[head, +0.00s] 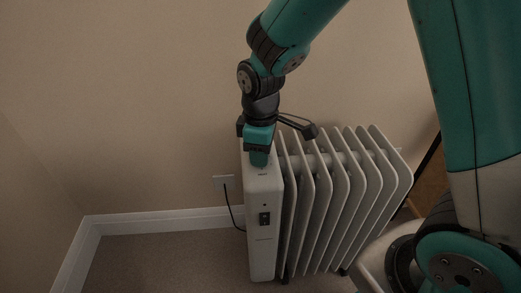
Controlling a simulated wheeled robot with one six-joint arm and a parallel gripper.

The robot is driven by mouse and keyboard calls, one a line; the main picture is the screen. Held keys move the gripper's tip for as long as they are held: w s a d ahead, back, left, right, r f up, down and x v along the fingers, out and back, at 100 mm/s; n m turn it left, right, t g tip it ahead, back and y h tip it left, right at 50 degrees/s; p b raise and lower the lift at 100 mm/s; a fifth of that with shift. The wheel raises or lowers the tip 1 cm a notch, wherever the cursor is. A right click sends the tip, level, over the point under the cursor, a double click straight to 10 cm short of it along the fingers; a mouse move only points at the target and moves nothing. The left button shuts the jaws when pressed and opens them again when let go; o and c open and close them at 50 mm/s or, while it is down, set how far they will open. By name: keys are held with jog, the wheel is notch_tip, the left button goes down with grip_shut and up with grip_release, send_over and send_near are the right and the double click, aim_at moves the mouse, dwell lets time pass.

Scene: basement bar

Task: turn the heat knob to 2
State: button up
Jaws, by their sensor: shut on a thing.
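The white oil-filled radiator (263,228) stands on the floor against the wall, with its control panel at the left end. My gripper (260,160) points down at the top of that panel, near its back edge. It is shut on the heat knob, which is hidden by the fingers. The knob's setting and any numbers around it cannot be read. A small dark switch (265,219) shows on the front of the panel.
A wall outlet (223,182) is left of the radiator, with a dark cord (231,209) hanging from it. The radiator's fins (345,200) extend to the right. The carpet (165,265) at the left is clear. A brown wooden thing (432,182) stands at the right.

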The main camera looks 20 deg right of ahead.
jog(key=m+p, duration=0.2)
jog(key=shift+r+p, duration=0.25)
jog(key=shift+p, duration=0.15)
jog(key=m+p, duration=0.2)
jog(key=m, duration=0.1)
jog(key=m+p, duration=0.3)
jog(key=shift+f+m, duration=0.1)
jog(key=shift+m, duration=0.2)
jog(key=shift+f+m+p, duration=0.1)
jog(key=shift+m+p, duration=0.7)
jog(key=shift+m, duration=0.6)
jog(key=o, duration=0.9)
jog(key=shift+o, duration=0.2)
notch_tip(320, 180, up, 17)
jog(key=p, duration=0.4)
